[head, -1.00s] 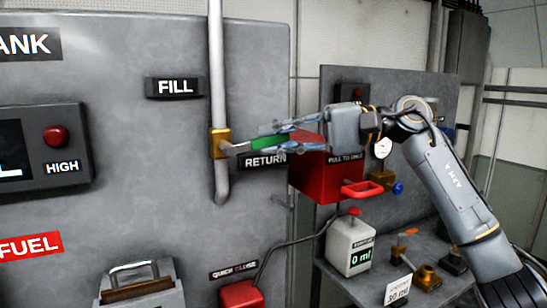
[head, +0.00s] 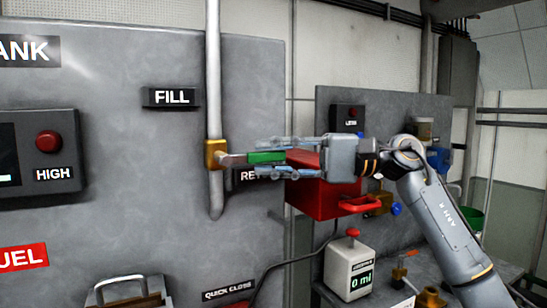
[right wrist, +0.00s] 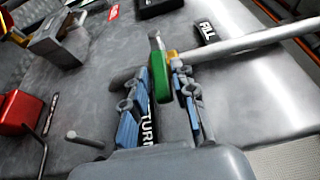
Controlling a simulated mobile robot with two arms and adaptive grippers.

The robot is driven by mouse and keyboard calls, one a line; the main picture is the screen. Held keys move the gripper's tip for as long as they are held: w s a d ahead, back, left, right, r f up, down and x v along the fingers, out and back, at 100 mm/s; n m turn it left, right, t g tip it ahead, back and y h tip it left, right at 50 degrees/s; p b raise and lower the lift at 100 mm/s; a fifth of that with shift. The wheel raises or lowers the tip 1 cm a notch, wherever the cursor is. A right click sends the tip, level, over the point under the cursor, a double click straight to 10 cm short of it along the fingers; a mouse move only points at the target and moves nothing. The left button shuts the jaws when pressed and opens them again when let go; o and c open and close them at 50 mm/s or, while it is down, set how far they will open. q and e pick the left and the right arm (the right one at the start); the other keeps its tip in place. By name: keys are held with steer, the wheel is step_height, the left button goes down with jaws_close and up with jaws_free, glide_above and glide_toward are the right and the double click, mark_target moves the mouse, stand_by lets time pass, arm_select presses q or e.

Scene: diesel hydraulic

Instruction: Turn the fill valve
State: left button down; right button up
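The fill valve is a brass body (head: 215,153) on the vertical pipe below the FILL label (head: 172,97). Its grey lever with a green grip (head: 266,157) points right, nearly level, across the pipe. My right gripper (head: 268,156) comes in from the right, one finger above the green grip and one below it. In the right wrist view, the green grip (right wrist: 162,82) lies between the blue-padded fingers (right wrist: 163,80), which stand apart with small gaps beside it. I cannot tell whether a pad touches it. My left gripper is not in view.
A red box with a red handle (head: 360,203) is behind and below my right gripper. The RETURN label is partly covered by the fingers. A canister reading 0 ml (head: 350,268) stands lower down. A HIGH button panel (head: 47,150) is at left.

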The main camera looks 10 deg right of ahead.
steer(key=shift+o, duration=0.3)
steer(key=shift+d, duration=0.3)
steer(key=d, duration=1.1)
steer(key=shift+s+d, duration=0.25)
steer(key=shift+s, duration=0.2)
steer(key=shift+f, duration=0.1)
stand_by(1.2)
